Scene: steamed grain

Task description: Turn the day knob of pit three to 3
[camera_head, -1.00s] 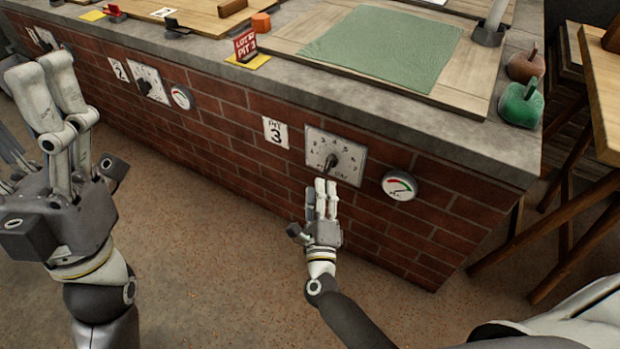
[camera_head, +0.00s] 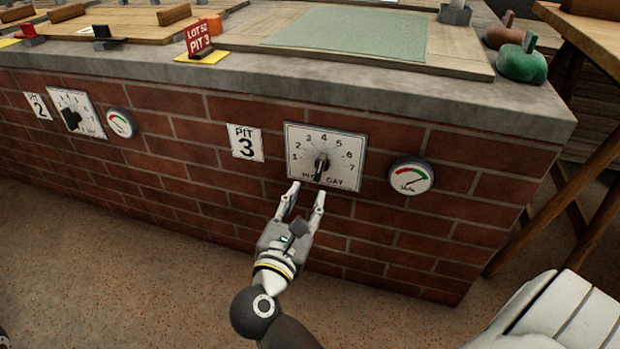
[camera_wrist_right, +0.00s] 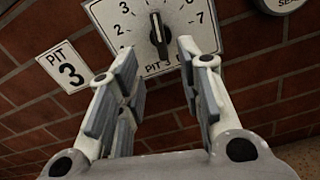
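The pit three day dial plate (camera_head: 346,172) is on the brick wall, with numbers 1 to 7 in an arc. Its dark day knob (camera_head: 321,165) sits at the plate's lower middle. In the right wrist view the knob (camera_wrist_right: 158,36) stands nearly upright, its white line at the upper end pointing up; the number there is cut off. My right gripper (camera_head: 306,191) is open and empty. Its fingers are spread just below the knob, which shows beyond and between the fingertips in the wrist view (camera_wrist_right: 157,49). No contact is visible. My left gripper is out of view.
The pit 3 sign (camera_head: 245,143) is left of the dial, and a round gauge (camera_head: 411,176) is right of it. Pit two's dial (camera_head: 88,125) is further left. The stone counter edge (camera_head: 330,88) juts above. Floor in front is clear.

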